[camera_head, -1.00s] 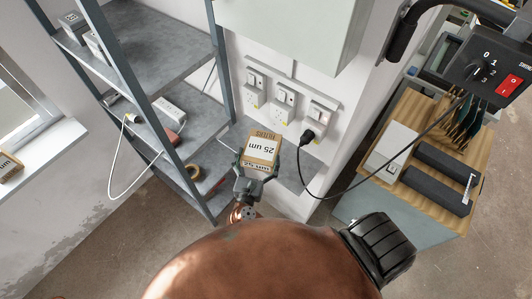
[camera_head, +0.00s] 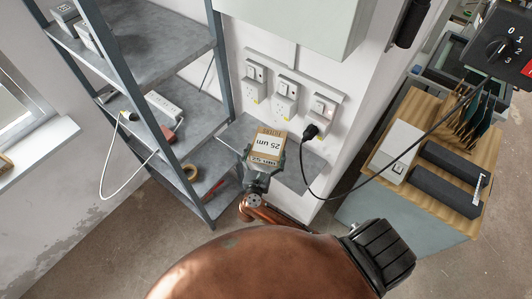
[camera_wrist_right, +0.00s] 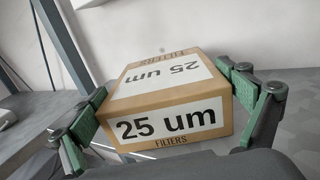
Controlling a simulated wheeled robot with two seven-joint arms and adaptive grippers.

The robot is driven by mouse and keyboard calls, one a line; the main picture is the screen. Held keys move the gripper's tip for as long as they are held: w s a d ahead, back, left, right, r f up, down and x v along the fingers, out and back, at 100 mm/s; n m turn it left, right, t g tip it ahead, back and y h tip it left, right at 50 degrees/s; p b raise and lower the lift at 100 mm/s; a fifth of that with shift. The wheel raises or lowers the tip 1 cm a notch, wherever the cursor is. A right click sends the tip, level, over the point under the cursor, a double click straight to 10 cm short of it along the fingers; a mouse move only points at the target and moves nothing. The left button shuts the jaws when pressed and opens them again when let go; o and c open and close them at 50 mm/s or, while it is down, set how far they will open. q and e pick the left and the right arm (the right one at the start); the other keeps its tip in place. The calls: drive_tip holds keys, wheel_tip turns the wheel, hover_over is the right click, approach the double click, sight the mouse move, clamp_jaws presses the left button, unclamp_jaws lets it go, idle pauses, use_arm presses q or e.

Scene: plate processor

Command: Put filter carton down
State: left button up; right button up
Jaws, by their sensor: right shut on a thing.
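The filter carton (camera_head: 268,147) is a brown box with white "25 um" labels. My right gripper (camera_head: 263,158) is shut on it, one finger on each side. In the right wrist view the carton (camera_wrist_right: 165,95) sits between the green finger pads of my right gripper (camera_wrist_right: 168,108). In the head view the carton is over a grey wall ledge (camera_head: 302,172) below the sockets. I cannot tell whether its underside touches the ledge. My left gripper is not in view.
A wooden-topped bench (camera_head: 410,190) is at the right.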

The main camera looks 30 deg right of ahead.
drive_tip(key=shift+r, duration=0.15)
drive_tip(key=o, duration=1.2)
drive_tip(key=shift+f, duration=0.25)
drive_tip(key=shift+o, duration=0.6)
drive_tip(key=shift+r, duration=0.2)
drive_tip(key=b+v, duration=0.3)
drive_tip(key=v, duration=0.9)
